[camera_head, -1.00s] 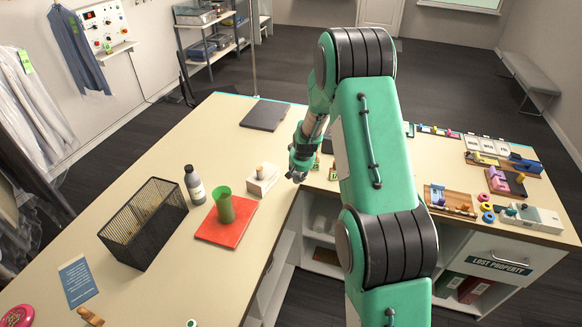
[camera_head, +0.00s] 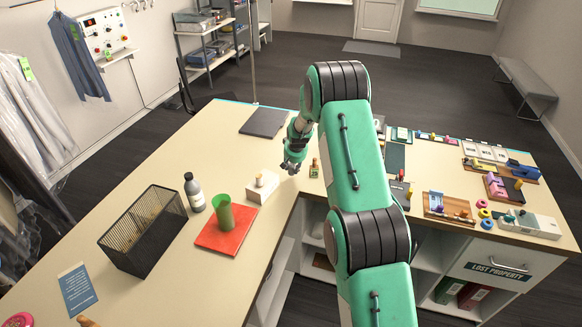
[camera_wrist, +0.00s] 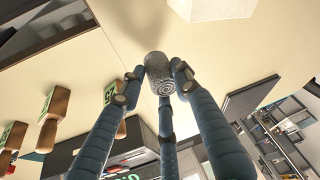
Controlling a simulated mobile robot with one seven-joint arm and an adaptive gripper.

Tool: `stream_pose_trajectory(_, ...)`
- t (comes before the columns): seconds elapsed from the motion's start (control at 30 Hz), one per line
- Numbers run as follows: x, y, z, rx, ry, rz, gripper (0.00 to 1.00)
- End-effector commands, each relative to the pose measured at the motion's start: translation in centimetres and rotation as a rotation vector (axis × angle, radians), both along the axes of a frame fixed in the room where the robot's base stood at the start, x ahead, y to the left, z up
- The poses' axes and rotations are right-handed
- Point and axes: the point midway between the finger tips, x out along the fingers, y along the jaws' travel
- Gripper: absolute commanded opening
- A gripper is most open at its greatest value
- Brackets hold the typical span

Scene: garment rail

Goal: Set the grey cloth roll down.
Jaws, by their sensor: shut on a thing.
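The grey cloth roll (camera_wrist: 158,72) is a short, speckled cylinder with a spiral end, in the wrist view. My gripper (camera_wrist: 160,80) is shut on it, with its blue fingers around its sides. In the head view my gripper (camera_head: 293,165) is over the cream counter (camera_head: 165,150), near its inner corner; I cannot make out the roll there. I cannot tell whether the roll touches the counter.
A white box (camera_head: 262,187) with a wooden peg stands close to my gripper. A green cup (camera_head: 224,210) on a red mat (camera_head: 227,237), a bottle (camera_head: 194,193) and a wire basket (camera_head: 145,230) are at left. A dark folder (camera_head: 264,122) lies behind.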

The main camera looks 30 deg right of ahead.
Motion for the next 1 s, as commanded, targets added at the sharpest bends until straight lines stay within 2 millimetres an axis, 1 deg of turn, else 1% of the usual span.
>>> stream_pose_trajectory(0.03,0.7,-0.2,-0.1,0.0,0.0,0.0,0.18)
stream_pose_trajectory(0.2,2.7,-0.8,-0.3,0.0,-0.001,0.0,0.18)
stream_pose_trajectory(0.4,4.1,-1.3,-0.5,0.0,0.001,0.0,0.18)
stream_pose_trajectory(0.53,4.4,-1.4,-0.4,0.0,0.0,0.0,0.18)
stream_pose_trajectory(0.83,4.4,-1.4,-0.5,0.0,0.0,0.0,0.18)
stream_pose_trajectory(1.0,4.4,-1.3,-1.2,0.001,0.002,0.0,0.18)
